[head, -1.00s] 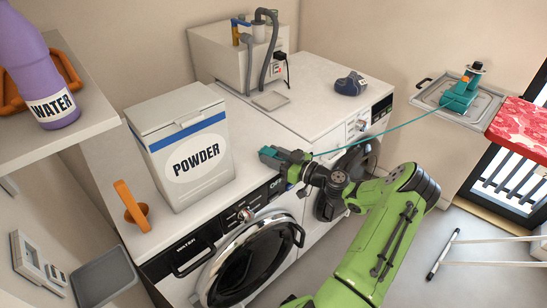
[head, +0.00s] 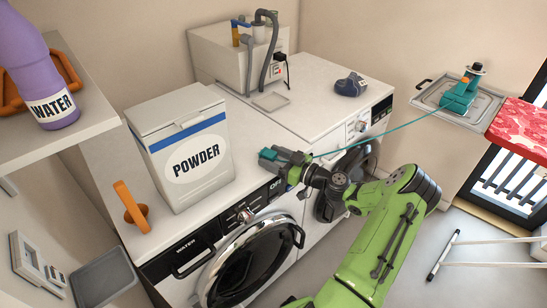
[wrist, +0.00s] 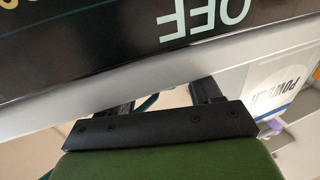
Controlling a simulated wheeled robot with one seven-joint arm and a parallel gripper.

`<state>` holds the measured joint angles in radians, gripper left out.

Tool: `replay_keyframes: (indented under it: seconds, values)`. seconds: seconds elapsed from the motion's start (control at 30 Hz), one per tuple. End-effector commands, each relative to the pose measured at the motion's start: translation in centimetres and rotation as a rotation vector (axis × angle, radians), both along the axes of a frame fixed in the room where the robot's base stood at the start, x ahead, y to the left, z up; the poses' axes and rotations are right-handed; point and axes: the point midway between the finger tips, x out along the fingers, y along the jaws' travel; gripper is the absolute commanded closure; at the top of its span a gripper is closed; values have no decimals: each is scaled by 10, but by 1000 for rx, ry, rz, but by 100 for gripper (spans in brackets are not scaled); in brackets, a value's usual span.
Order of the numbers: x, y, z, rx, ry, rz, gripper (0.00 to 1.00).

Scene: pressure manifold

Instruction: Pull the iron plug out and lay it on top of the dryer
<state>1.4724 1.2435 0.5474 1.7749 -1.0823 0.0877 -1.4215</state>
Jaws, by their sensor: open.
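The teal iron plug (head: 267,154) is at the front edge of the top of the left white machine (head: 242,142), in the head view. I take this machine for the dryer. A teal cord (head: 385,131) runs from my gripper's area to the teal iron (head: 458,98) at the right. My gripper (head: 283,157) is open, with its fingers at the plug, partly hiding it. I cannot tell whether they touch it. In the wrist view the fingers (wrist: 165,98) are apart below the panel marked OFF (wrist: 205,18), with a bit of teal between them.
A powder box (head: 190,150) stands left of my gripper on the same top. A grey box with a socket and black plug (head: 281,57) stands at the back. A dark blue object (head: 350,84) lies on the right machine. The top between them is mostly clear.

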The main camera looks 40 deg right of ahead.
Motion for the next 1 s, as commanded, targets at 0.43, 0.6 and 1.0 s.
replay_keyframes:
  seconds: [0.43,0.6,1.0]
  values:
    - [-115,-37,-7,6,16,-14,28]
    - [-143,-44,-4,2,7,-9,28]
    - [-150,-46,-3,0,3,-5,28]
